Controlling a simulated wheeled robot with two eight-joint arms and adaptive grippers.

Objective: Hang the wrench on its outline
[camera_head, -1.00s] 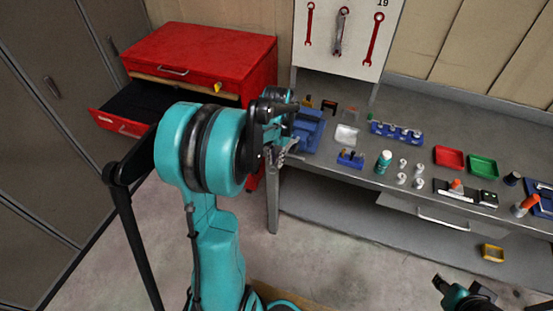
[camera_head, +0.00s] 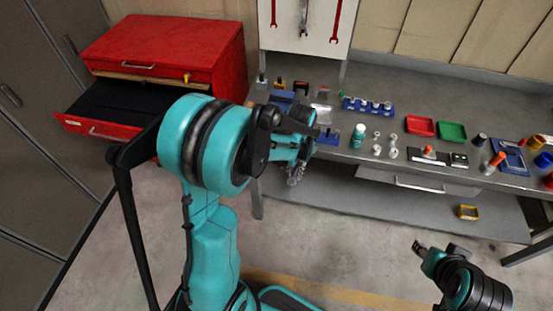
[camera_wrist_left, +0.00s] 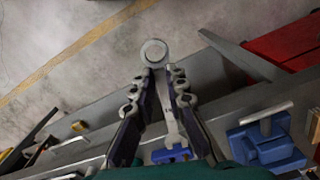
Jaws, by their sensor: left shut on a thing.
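A wrench (camera_wrist_left: 154,54) with a round ring end is in the left wrist view, its metal shaft running back between the fingers. My left gripper (camera_wrist_left: 161,78) is shut on it, with the ring end sticking out past the fingertips. In the head view my left gripper (camera_head: 295,172) is in front of the bench's near edge, low and away from the board; the wrench is hard to make out there. The white tool board (camera_head: 320,38) shows red wrench outlines (camera_head: 337,20) at left and right and a grey wrench (camera_head: 304,16) hanging between them. My right gripper (camera_head: 420,248) is at the lower right, too small to judge.
The grey workbench (camera_head: 420,88) carries a red tray (camera_head: 420,126), a green tray (camera_head: 452,132), a blue socket rack (camera_head: 368,106) and several small parts. A blue vise (camera_wrist_left: 265,140) is near its left end. A red cabinet (camera_head: 168,52) has an open drawer. Floor before the bench is clear.

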